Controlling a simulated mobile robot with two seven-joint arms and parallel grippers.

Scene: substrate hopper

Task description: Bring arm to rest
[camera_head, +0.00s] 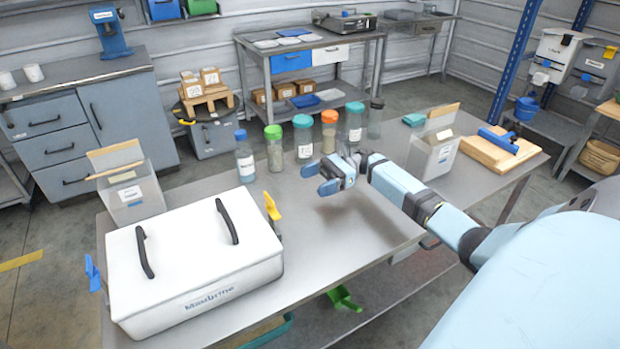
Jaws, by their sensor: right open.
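My right arm comes in from the right edge and reaches over the metal table (345,235). Its gripper (314,180) is open and empty, with the two fingers pointing left above the bare table top. Its wrist hides a little of the table behind it. The gripper is in front of a row of jars and apart from the white lidded box. My left gripper is not in view.
A white box (190,260) with dark handles stands at the table's left. Several jars (274,148) line the back edge. Clear bins stand at left (133,195) and right (433,152). A wooden board (492,152) lies far right. The middle front is clear.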

